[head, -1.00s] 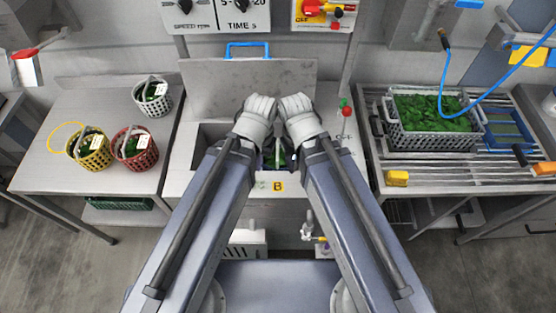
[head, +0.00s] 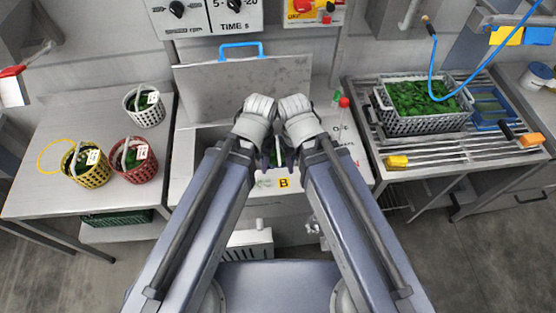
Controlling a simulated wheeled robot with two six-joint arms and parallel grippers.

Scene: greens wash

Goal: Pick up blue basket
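Both my arms reach forward to the open washer basin (head: 205,140) in the middle. My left gripper (head: 267,158) and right gripper (head: 289,158) are close together over the basin, pointing down. My wrists hide most of the fingers, so I cannot see whether they are open or shut. Leafy greens (head: 278,152) with a pale strip show in the narrow gap between them. No basket there is clear enough to identify as blue. On the left table stand a white basket (head: 132,113), a yellow basket (head: 96,176) and a red basket (head: 143,172), each holding greens.
The washer's lid (head: 215,85) stands raised behind the basin. A grey crate of greens (head: 395,123) sits on the slatted right counter, with a blue tray (head: 503,121) beside it. A blue hose (head: 436,65) hangs above. The left table's front (head: 40,205) is clear.

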